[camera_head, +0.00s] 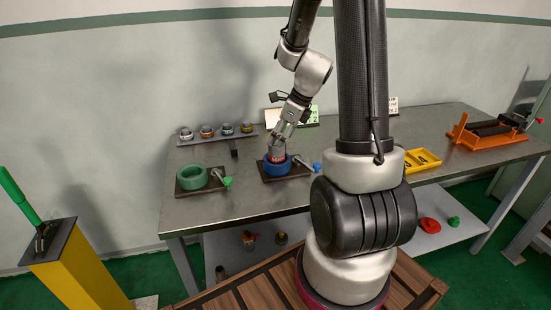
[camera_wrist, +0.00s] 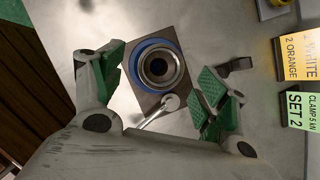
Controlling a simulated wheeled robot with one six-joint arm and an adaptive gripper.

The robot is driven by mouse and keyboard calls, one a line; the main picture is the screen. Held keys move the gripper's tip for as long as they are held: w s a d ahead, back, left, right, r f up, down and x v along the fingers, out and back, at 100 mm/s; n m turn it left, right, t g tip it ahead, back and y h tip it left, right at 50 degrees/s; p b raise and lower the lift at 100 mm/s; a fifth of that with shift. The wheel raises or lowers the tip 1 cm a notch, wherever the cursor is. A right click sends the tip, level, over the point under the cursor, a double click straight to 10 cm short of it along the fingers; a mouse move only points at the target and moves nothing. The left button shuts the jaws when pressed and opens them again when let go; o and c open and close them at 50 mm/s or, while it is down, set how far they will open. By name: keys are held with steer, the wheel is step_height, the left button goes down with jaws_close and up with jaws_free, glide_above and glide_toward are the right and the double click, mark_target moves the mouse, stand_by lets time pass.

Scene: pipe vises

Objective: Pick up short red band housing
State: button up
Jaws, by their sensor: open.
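A short metal housing with a red band (camera_head: 277,156) stands in the blue ring vise (camera_head: 270,168) on a dark square plate on the table. In the wrist view the housing (camera_wrist: 158,68) shows from above as a grey ring with a dark bore, inside the blue ring (camera_wrist: 138,61). The red band is hidden in that view. My gripper (camera_head: 279,144) is above the housing, pointing down. In the wrist view my gripper (camera_wrist: 161,82) is open, its green-padded fingers to the left and right of the vise, apart from the housing.
A green ring vise (camera_head: 193,176) stands left of the blue one. A rack (camera_head: 215,135) with several banded housings is behind. A yellow tray (camera_head: 422,159) and an orange vise (camera_head: 488,132) are to the right. In the wrist view, signs (camera_wrist: 300,57) stand at the right edge.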

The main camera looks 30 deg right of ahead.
mark_target(277, 155)
steer(key=x, duration=0.4)
steer(key=shift+f, duration=0.3)
steer(key=shift+w, duration=0.1)
steer(key=c, duration=1.4)
